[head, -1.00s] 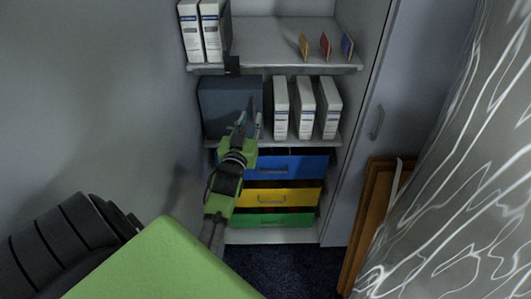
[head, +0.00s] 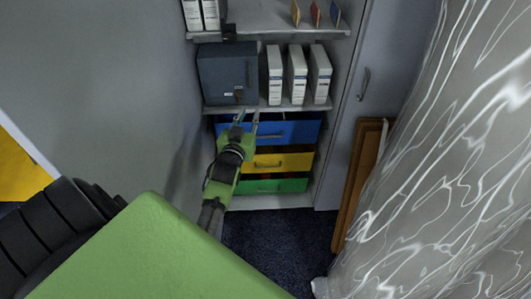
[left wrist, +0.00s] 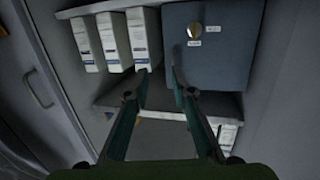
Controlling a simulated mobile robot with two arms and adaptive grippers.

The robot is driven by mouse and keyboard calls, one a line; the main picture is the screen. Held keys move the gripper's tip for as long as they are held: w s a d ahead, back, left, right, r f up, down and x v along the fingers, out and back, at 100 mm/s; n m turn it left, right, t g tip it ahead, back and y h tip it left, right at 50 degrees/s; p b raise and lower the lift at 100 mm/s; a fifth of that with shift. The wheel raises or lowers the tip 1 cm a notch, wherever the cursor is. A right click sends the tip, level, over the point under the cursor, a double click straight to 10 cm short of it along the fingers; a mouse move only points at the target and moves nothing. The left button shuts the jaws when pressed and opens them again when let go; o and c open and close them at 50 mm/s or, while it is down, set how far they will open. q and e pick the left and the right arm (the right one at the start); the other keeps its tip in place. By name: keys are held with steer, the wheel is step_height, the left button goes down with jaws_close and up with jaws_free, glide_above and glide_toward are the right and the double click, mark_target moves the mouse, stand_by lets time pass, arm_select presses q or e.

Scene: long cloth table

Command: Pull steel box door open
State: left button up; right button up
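The steel box (head: 222,70) is dark blue-grey and stands on the middle shelf at the left; its door looks closed. My left gripper (head: 248,115) is in front of the shelf edge, just below the box's front. In the left wrist view its two fingers (left wrist: 160,76) are spread, with nothing between them, one finger overlapping the box's edge in the picture. Contact cannot be told. My right gripper is not in view.
White binders (head: 297,75) stand beside the box. Blue (head: 285,132), yellow (head: 290,161) and green (head: 285,186) drawers sit below. A cabinet door (head: 385,80) and a wooden panel (head: 358,185) are at right, near a shiny translucent curtain-like surface (head: 440,190). Dark carpet (head: 270,245) is clear.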

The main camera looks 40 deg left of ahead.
arm_select(q)
steer(key=s+d+f+m+g+h, duration=0.1)
steer(key=d+f, duration=0.4)
steer(key=f, duration=0.8)
steer(key=s+d+f+m+g+h+b, duration=0.1)
steer(key=s+d+f, duration=0.4)
steer(key=f, duration=0.8)
steer(key=shift+s+d+f+m+g+h, duration=0.15)
steer(key=shift+s+d+m+g+h, duration=0.3)
steer(key=shift+d+g+h, duration=0.5)
steer(key=shift+a+h, duration=0.15)
steer(key=shift+h, duration=0.1)
